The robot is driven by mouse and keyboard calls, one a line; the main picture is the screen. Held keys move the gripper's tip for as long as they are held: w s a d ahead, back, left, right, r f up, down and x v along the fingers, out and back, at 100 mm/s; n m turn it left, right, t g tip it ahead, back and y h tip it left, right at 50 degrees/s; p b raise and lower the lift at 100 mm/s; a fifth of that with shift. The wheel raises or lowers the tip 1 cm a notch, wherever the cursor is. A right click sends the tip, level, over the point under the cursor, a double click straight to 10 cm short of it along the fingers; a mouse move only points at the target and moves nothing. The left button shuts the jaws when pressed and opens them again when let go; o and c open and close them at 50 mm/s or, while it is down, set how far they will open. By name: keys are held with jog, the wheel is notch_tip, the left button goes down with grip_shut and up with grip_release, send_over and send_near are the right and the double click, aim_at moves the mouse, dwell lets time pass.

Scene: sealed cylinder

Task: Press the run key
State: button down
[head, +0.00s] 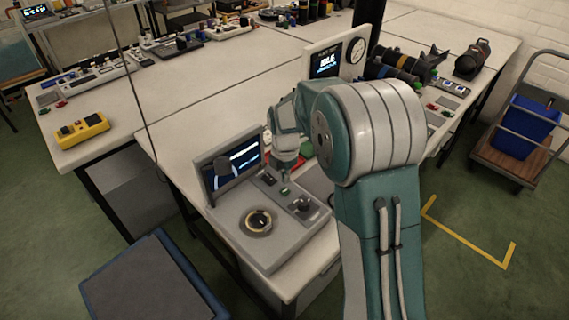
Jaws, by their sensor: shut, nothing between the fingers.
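A grey console (240,249) stands on the near end of the white bench, with a lit screen (244,158) at its back. A small green key (284,191) is on its panel; its label is too small to read, so I cannot tell if it is the run key. A dark knob (304,203) sits to the right of it, and a round dial (258,221) is at the front left. My gripper (284,176) points down over the back of the panel, just above the green key in the picture. It is shut and empty. Its tips are small, and I cannot tell if they touch the panel.
My arm covers the console's right side and part of the bench. A readout with a gauge (335,60) stands behind. Dark cylinders (398,65) lie at the back right. A yellow box (82,129) is on the left bench. A cart with a blue bin (527,127) stands right.

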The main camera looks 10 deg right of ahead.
aim_at(285, 191)
jog(key=shift+f, duration=1.9)
